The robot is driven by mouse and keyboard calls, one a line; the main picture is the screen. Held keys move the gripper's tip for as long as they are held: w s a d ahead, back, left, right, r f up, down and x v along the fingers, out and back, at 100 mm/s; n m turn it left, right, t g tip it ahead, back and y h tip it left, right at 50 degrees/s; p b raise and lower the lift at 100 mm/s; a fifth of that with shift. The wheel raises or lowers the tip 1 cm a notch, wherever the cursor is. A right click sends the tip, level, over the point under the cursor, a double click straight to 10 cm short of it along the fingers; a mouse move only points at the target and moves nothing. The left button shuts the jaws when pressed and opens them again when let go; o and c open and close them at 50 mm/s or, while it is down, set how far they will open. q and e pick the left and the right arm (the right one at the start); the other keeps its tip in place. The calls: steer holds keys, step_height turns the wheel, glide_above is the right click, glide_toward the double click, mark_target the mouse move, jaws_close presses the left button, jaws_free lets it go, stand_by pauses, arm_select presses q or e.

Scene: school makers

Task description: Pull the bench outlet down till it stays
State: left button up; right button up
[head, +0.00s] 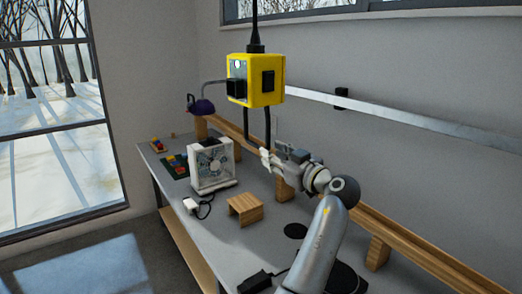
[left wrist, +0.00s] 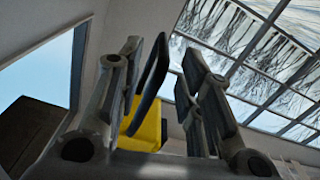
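The bench outlet is a yellow box (head: 256,80) with black sockets, hanging from a black cord above the workbench. A black U-shaped pull handle (head: 267,128) hangs from its underside. My left gripper (head: 267,160) is at the lower end of the handle, below the box. In the left wrist view the gripper (left wrist: 162,85) is open, and the black handle (left wrist: 150,80) stands between its fingers, closer to the left one. A gap shows on the right side. The yellow box (left wrist: 145,128) is partly hidden behind them. My right gripper is not in view.
The workbench (head: 215,242) below carries a boxed fan (head: 212,163), a small wooden stand (head: 245,208), a white plug block (head: 190,204) and coloured blocks (head: 177,164). A wooden rail (head: 425,252) runs along the wall side. Free air surrounds the hanging box.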

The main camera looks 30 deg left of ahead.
arm_select(q)
steer(key=v, duration=0.3)
steer(key=shift+s+d, duration=0.15)
steer(key=shift+s, duration=0.05)
steer(key=shift+f, duration=0.1)
